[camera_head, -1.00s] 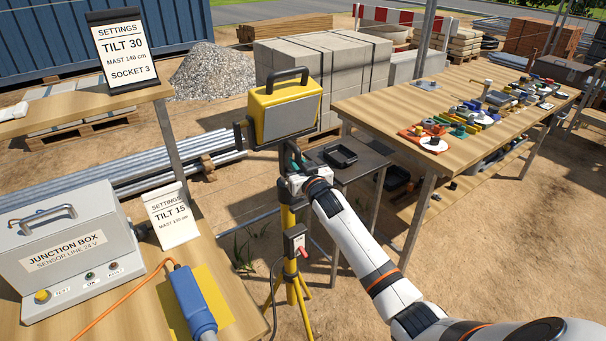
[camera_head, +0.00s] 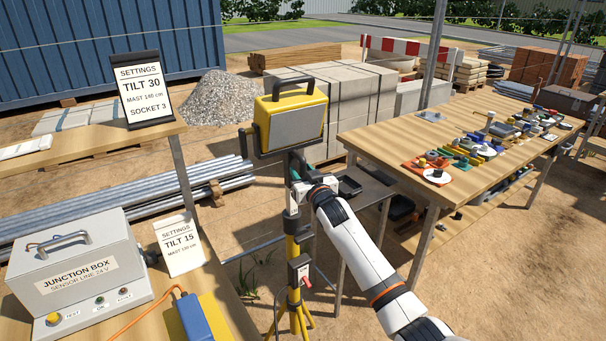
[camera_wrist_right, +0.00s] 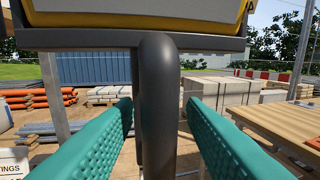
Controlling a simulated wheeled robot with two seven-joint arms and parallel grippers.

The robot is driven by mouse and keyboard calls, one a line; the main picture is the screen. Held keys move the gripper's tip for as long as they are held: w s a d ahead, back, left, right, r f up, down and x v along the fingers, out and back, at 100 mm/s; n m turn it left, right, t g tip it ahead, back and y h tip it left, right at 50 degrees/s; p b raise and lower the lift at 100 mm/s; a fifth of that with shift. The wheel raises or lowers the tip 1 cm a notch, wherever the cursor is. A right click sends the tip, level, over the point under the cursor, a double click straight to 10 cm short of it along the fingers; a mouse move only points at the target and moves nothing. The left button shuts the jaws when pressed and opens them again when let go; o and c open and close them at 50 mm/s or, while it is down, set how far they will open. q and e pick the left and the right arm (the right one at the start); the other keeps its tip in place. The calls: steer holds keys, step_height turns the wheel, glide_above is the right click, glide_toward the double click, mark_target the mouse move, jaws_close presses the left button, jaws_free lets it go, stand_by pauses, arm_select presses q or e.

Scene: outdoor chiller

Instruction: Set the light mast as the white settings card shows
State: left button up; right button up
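The light mast stands on a yellow tripod pole (camera_head: 292,252). Its yellow-framed lamp (camera_head: 297,122) is at the top. A card reading TILT 30, MAST 140 cm, SOCKET 3 (camera_head: 143,92) has a black frame and stands on the upper shelf. A white card reading TILT 15 (camera_head: 180,247) stands lower, beside the junction box; its mast line is small. My right gripper (camera_head: 300,178) is at the mast head, just below the lamp. My left gripper is out of view.
The grey junction box (camera_head: 78,268) stands on the near left bench. A switch box (camera_head: 300,270) hangs on the mast pole. A wooden table (camera_head: 395,140) with several small parts is at right, and a small dark side table (camera_head: 368,192) is just behind my right gripper.

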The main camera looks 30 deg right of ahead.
steer(key=shift+f, duration=0.1)
steer(key=shift+s+f, duration=0.1)
steer(key=shift+s, duration=0.3)
steer(key=s+a+b, duration=0.1)
steer(key=s+b, duration=0.2)
steer(key=s, duration=0.8)
steer(key=shift+a, duration=0.2)
